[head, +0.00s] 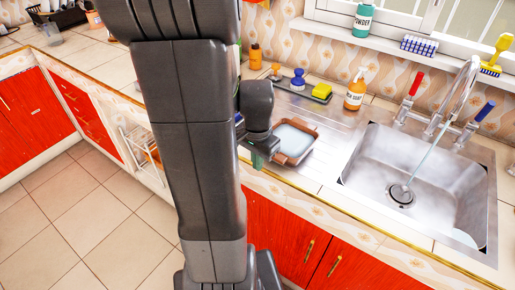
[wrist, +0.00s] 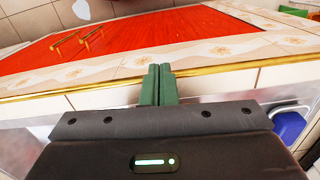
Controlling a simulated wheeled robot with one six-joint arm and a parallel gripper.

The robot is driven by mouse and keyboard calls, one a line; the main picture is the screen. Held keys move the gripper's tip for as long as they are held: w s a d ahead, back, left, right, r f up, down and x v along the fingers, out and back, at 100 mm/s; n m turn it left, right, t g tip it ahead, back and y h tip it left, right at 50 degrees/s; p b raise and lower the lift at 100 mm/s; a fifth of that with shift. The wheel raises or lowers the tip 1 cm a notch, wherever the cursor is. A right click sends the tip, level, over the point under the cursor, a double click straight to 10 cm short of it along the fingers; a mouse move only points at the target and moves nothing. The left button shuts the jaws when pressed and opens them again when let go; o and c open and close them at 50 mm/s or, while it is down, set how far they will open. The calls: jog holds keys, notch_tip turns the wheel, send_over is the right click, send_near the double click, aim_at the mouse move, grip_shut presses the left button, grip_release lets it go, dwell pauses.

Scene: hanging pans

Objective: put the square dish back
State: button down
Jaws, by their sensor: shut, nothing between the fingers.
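The square dish (head: 294,138), with a brown rim and a pale inside, sits on the metal draining board left of the sink. My gripper (head: 258,159) is just left of the dish in the head view, close to its near left side; I cannot tell if they touch. In the wrist view my gripper's green fingers (wrist: 158,72) are pressed together with nothing between them. They point toward the counter's front edge and the red cabinet fronts (wrist: 110,42). I cannot make out the dish in the wrist view. My arm hides part of the counter in the head view.
The steel sink (head: 425,180) is right of the dish. Behind the dish stand an orange soap bottle (head: 356,90), a yellow-green sponge (head: 321,91) and a blue-handled brush (head: 298,80). A white rack (head: 146,152) is at the left. The tiled floor (head: 90,205) is clear.

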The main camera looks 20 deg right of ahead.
jog(key=shift+w+d+f+p, duration=0.25)
jog(key=shift+w+d+f, duration=0.3)
jog(key=shift+d, duration=0.25)
jog(key=shift+w+d+f+p, duration=0.2)
jog(key=shift+w+d+f, duration=0.1)
jog(key=shift+w+d, duration=0.45)
jog(key=w+d, duration=0.2)
jog(key=d, duration=0.1)
jog(key=w+d, duration=0.1)
jog(key=d, duration=0.1)
jog(key=shift+w+d, duration=0.1)
jog(key=shift+w, duration=0.2)
